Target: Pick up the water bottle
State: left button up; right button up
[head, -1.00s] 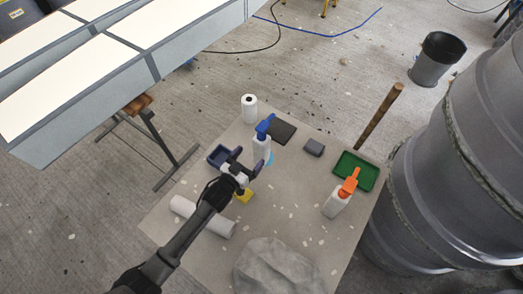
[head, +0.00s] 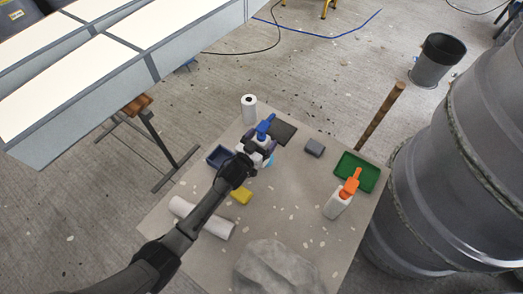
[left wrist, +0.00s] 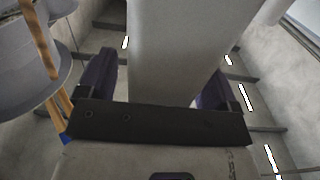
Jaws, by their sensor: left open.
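A white spray bottle with a blue trigger head (head: 264,127) stands on the table; I take it as the water bottle. My left gripper (head: 263,147) is at its body, which it partly hides in the head view. In the left wrist view the pale bottle body (left wrist: 190,45) fills the space between the two open dark fingers of the gripper (left wrist: 158,85). I cannot tell whether either finger touches it. My right gripper is not in view.
A second white bottle with an orange trigger (head: 342,196) stands by a green tray (head: 370,171). Near the gripper are a blue tray (head: 217,156), a white roll (head: 249,110), a dark flat pad (head: 284,132) and a yellow block (head: 241,195).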

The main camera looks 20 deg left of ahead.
pick_arm(q)
jog(key=c, duration=1.3)
jog(key=shift+c, duration=0.6)
jog(key=shift+r, duration=0.15)
